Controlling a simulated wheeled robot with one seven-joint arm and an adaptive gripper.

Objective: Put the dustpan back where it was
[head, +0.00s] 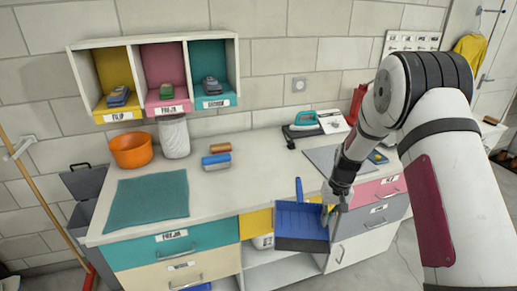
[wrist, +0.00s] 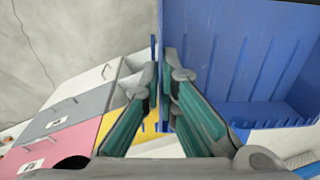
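The blue dustpan (head: 301,219) hangs in the air in front of the counter's drawers, its handle pointing up. My gripper (head: 333,198) is at its right side. In the wrist view my gripper (wrist: 160,82) has its fingers closed on the thin edge of the dustpan (wrist: 235,60), whose ribbed inside fills the right of that view. The part of the edge between the fingers is mostly hidden.
A three-part wall shelf (head: 158,35) hangs above. An open lower shelf (head: 262,262) lies beneath the yellow section. A grey bin (head: 85,184) stands left.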

